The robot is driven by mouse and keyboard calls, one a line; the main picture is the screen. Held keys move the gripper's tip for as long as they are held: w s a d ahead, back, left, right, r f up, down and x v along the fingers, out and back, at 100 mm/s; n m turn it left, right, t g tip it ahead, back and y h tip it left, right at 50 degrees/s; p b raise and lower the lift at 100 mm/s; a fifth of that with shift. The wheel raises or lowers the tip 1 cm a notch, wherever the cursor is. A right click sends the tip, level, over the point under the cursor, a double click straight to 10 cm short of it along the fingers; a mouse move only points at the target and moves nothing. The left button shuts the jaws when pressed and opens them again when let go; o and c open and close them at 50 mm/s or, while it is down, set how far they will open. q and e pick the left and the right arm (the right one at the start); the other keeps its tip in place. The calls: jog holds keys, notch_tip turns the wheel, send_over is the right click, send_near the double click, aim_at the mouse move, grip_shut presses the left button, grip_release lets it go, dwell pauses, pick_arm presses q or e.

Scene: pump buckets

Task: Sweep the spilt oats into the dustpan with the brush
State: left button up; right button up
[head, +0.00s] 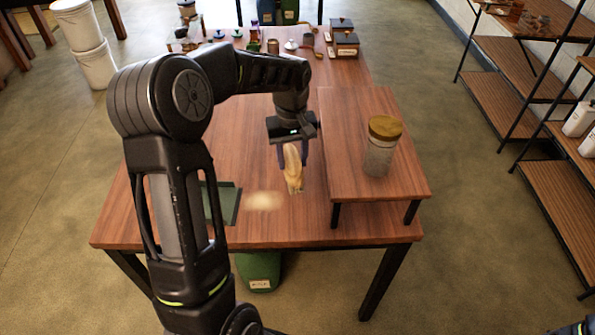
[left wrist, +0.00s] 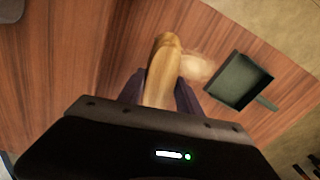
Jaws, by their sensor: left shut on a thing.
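My left gripper (head: 291,152) is shut on the brush (head: 292,168), a pale wooden one held with its lower end down near the table top. The brush also shows between the fingers in the left wrist view (left wrist: 161,75). The spilt oats (head: 263,201) lie in a pale patch on the table, just left of the brush in the head view; part of the patch shows in the left wrist view (left wrist: 197,68). The dark green dustpan (head: 229,203) lies left of the oats, partly hidden by my left arm; it is whole in the left wrist view (left wrist: 238,82). My right gripper is not in view.
The wooden table (head: 285,226) has a raised shelf (head: 345,132) on its right, bearing a jar (head: 380,147) with a wooden lid. Several small containers stand at the far end. A green sack (head: 259,268) is under the table. Racks stand at right.

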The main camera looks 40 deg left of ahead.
pick_arm(q)
jog(key=shift+s+d+r+m, duration=0.1)
jog(key=shift+s+r+m, duration=0.05)
jog(key=shift+m, duration=0.15)
jog(key=shift+a, duration=0.2)
jog(key=shift+d, duration=0.15)
